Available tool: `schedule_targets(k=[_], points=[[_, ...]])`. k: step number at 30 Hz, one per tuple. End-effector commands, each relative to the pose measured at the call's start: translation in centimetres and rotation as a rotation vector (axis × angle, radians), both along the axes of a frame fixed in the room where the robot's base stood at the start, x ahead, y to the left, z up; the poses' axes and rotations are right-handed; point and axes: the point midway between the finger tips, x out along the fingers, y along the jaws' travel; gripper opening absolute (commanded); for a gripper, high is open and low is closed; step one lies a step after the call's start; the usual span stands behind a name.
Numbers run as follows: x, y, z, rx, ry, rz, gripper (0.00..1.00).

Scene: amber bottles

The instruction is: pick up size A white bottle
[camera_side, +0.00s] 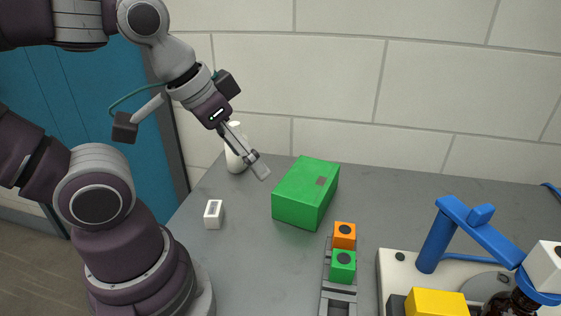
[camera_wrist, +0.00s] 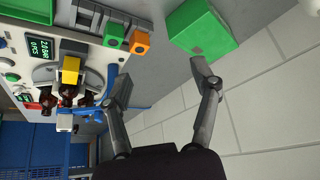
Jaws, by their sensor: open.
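A white bottle (camera_side: 236,158) stands upright on the grey table near the back wall in the side view, partly hidden behind my gripper. My gripper (camera_side: 259,169) is in front of the bottle and slightly to its right, with its fingers angled down to the right. In the wrist view my gripper (camera_wrist: 163,82) has its two fingers spread apart with nothing between them. A white shape is cut off at the top right corner of the wrist view; I cannot tell whether it is the bottle. No size label is readable on the bottle.
A green box (camera_side: 304,193) sits just right of my gripper. A small white block (camera_side: 213,214) lies to the left. Orange (camera_side: 344,235) and green (camera_side: 342,266) cubes sit on a rail. A blue-armed station (camera_side: 437,240) stands at right. Amber bottles (camera_wrist: 68,97) show in the wrist view.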

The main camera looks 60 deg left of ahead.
Motion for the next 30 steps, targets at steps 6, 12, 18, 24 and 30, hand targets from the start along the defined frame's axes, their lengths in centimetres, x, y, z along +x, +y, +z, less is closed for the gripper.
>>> schedule_targets(k=[6, 12, 18, 24, 30], points=[[0.2, 0.1, -0.2, 0.006, 0.011, -0.003, 0.62], [3.2, 3.2, -3.4, 0.152, 0.173, -0.059, 0.62], [5.4, 9.2, -9.0, 0.512, 0.449, -0.204, 0.62], [5.9, 15.9, -12.3, 1.015, 0.813, -0.492, 0.62], [7.7, 19.8, -12.2, 1.528, 1.195, -0.864, 0.62]])
